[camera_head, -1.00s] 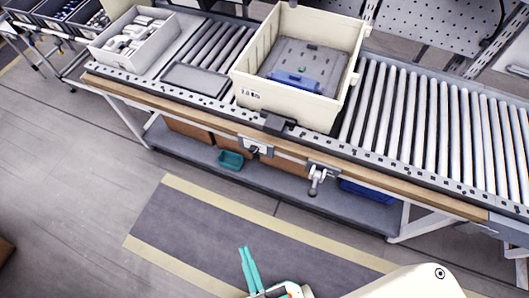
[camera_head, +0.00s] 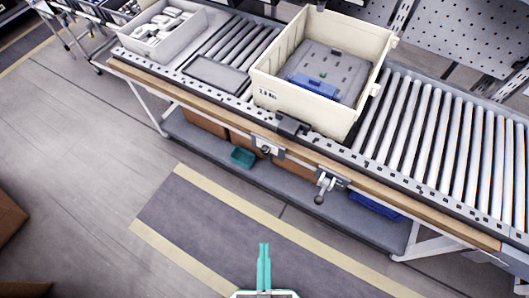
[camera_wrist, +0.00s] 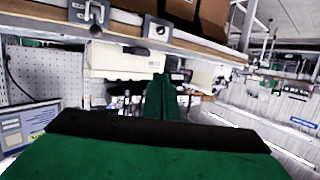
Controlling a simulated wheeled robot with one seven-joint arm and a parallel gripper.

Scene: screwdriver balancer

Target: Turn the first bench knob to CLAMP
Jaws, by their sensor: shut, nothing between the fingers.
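Two knob fittings are on the bench's wooden front rail. The left knob (camera_head: 267,147) sits on a small grey plate below the bin. The right fitting (camera_head: 326,185) has a grey lever hanging down from its plate. I cannot read any markings, or tell which is the first knob or its setting. In the wrist view, one fitting with a hanging lever (camera_wrist: 96,15) and another plate with a knob (camera_wrist: 158,28) show at the top. My gripper (camera_head: 264,246) is shut and empty, over the floor mat, well apart from both; its green fingers also show in the wrist view (camera_wrist: 161,90).
A cream bin (camera_head: 265,92) holding a grey panel and a blue part stands on the roller conveyor (camera_head: 455,135). A grey box (camera_head: 135,42) of white parts is at the far left. A teal tray (camera_head: 242,157) is on the lower shelf. The floor before the bench is clear.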

